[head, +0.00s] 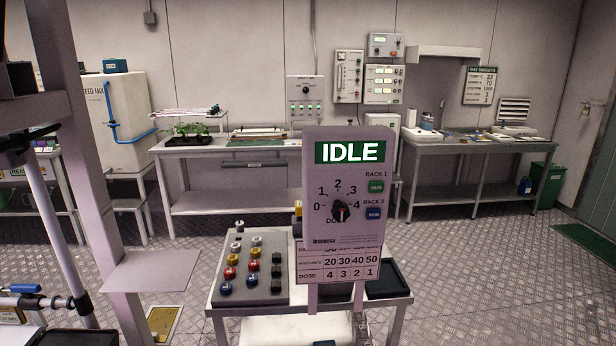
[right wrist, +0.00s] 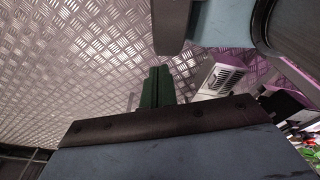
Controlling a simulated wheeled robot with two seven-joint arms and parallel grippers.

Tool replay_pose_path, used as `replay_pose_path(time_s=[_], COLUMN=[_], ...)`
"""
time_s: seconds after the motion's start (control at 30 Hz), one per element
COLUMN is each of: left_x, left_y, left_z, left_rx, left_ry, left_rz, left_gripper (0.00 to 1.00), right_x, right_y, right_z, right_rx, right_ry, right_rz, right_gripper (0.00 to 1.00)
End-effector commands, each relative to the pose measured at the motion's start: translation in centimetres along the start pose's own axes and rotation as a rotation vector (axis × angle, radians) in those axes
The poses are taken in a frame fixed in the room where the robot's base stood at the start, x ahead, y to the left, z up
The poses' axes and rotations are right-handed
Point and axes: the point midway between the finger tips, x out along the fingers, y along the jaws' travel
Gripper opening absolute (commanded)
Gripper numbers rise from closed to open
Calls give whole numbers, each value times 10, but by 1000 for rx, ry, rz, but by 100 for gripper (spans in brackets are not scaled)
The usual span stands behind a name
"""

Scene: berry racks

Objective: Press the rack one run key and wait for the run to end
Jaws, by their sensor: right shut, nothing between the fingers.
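In the head view the control panel (head: 342,258) stands upright on a small table. Its display (head: 350,152) reads IDLE in white on green. The green rack one run key (head: 376,186) sits at its right side, under the RACK 1 label. The blue rack two run key (head: 373,213) is below it. Neither gripper shows in the head view.
A grey board (head: 254,287) with several coloured knobs lies left of the panel. A dark tray (head: 388,279) is at its right. A printed dose card (head: 350,262) hangs below the dial. Open floor lies behind the table.

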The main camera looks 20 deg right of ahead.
Motion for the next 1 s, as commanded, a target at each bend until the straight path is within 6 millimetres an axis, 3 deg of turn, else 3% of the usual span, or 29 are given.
replay_pose_path(time_s=[0.33,0.47,0.57,0.67,0.77,0.87,1.0], left_x=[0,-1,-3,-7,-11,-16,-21], left_y=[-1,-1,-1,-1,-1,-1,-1], left_z=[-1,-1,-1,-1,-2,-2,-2], left_rx=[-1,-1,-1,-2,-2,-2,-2], left_ry=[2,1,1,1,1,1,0], left_rz=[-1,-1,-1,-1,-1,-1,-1], left_gripper=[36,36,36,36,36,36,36], right_x=[-3,-3,-6,-16,-37,-66,-120], right_y=[-17,-10,-13,-17,-21,-21,-16], right_z=[36,19,-12,-65,-132,-197,-281], right_rx=[3,8,39,93,162,238,343], right_ry=[-54,-20,52,181,345,513,750], right_rz=[-21,-13,-21,-34,-54,-77,-112], right_gripper=[0,0,0,0,0,0,0])
